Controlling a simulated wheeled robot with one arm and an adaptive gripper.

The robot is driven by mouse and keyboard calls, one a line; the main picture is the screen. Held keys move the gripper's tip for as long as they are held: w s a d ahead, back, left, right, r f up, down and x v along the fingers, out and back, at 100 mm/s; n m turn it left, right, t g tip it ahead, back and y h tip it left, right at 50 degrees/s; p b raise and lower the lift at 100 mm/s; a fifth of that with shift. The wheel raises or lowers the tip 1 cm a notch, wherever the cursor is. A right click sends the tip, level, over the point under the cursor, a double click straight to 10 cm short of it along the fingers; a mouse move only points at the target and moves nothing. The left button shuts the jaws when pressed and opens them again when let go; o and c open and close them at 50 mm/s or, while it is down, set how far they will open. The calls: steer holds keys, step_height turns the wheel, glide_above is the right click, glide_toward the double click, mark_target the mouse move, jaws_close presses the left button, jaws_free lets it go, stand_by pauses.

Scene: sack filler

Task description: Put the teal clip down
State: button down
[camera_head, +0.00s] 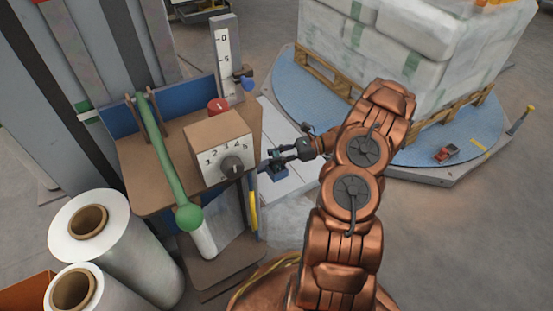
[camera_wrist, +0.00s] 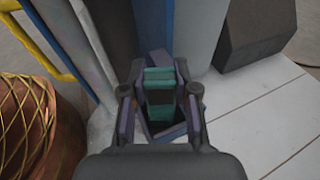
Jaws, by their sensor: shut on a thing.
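The teal clip (camera_wrist: 159,75) shows in the wrist view between the two fingers of my gripper (camera_wrist: 160,92), with a dark band across its middle. My gripper is shut on it. A small dark box-like holder (camera_wrist: 158,55) shows around and below the clip; I cannot tell whether the clip touches it. In the head view my gripper (camera_head: 276,159) is beside the brown control box, just above a small dark blue holder (camera_head: 279,173). The clip is too small to make out clearly there.
The control box (camera_head: 219,146) with a dial and red button stands left of my gripper. A green lever (camera_head: 167,155) and white film rolls (camera_head: 112,240) are further left. A blue turntable (camera_head: 300,85) with wrapped sacks (camera_head: 440,45) is at the right. Pale floor plates (camera_head: 300,180) lie below.

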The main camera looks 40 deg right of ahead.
steer(key=shift+f, duration=0.1)
steer(key=c, duration=0.9)
jaws_free()
steer(key=shift+s+d+r+p, duration=0.15)
steer(key=shift+d+r+p, duration=0.15)
steer(key=p+v, duration=0.3)
steer(key=v, duration=0.8)
steer(key=shift+s+d+f+p, duration=0.1)
steer(key=shift+s+p, duration=0.05)
steer(key=shift+p, duration=0.25)
